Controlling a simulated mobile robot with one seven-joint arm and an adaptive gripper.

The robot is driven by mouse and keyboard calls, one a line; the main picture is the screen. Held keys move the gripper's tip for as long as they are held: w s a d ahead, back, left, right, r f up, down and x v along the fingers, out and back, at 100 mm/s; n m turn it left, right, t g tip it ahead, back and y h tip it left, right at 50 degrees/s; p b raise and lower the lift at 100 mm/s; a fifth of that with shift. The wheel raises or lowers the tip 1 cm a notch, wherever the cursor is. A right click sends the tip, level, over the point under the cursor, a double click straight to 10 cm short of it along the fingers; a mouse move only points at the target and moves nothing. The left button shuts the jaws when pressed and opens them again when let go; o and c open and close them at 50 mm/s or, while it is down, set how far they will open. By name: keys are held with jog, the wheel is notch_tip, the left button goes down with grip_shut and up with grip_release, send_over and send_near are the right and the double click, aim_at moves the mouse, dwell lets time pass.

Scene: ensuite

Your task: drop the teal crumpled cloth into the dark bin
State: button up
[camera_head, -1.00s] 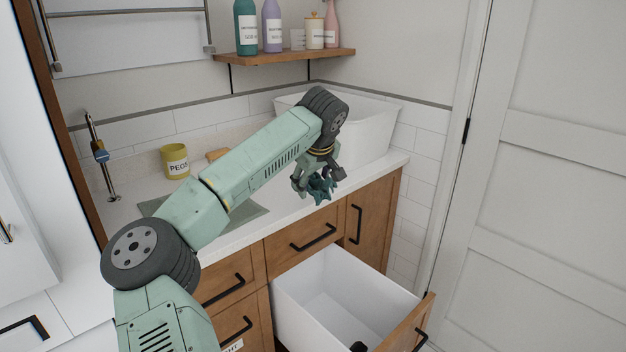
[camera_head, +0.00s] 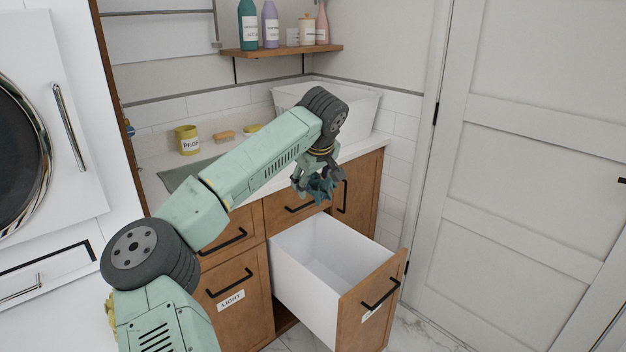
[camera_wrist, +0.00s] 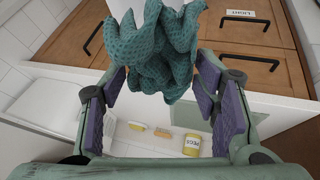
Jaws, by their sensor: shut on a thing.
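The teal crumpled cloth (camera_head: 321,188) hangs from my gripper (camera_head: 316,180), which is shut on it. In the wrist view the cloth (camera_wrist: 155,50) bulges beyond the fingertips, between the two purple-padded fingers. An open pull-out bin (camera_head: 372,268) with white walls and a wooden front stands below the counter. Its front label is too small to read; a neighbouring closed front reads LIGHT. In the head view the cloth appears just above the bin's rear edge, in front of the cabinet. The bin's floor is partly hidden by its front wall.
The white counter (camera_head: 150,187) holds a yellow PEGS pot (camera_head: 187,140), a grey-green mat and a white basin (camera_head: 365,108). A shelf (camera_head: 285,49) with bottles hangs above. A white door (camera_head: 520,170) is at right, a front-loading machine at left.

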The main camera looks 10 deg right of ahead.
jog(key=s+a+f+m+h, duration=0.1)
jog(key=s+a+f, duration=0.3)
jog(key=f, duration=1.1)
jog(key=s+a+f+m+h, duration=0.1)
jog(key=s+a+f+m, duration=0.2)
jog(key=s+f, duration=0.6)
jog(key=s+a+f+m+g+h, duration=0.1)
jog(key=s+a+f, duration=0.4)
jog(key=f, duration=1.7)
jog(key=shift+s+f+m, duration=0.2)
jog(key=shift+s+m, duration=0.2)
jog(key=shift+s, duration=0.25)
jog(key=shift+s+f+m, duration=0.15)
jog(key=shift+s+m, duration=0.25)
jog(key=shift+s, duration=0.2)
jog(key=shift+w+d+r, duration=0.1)
jog(key=shift+d+r, duration=0.05)
jog(key=shift+r, duration=0.05)
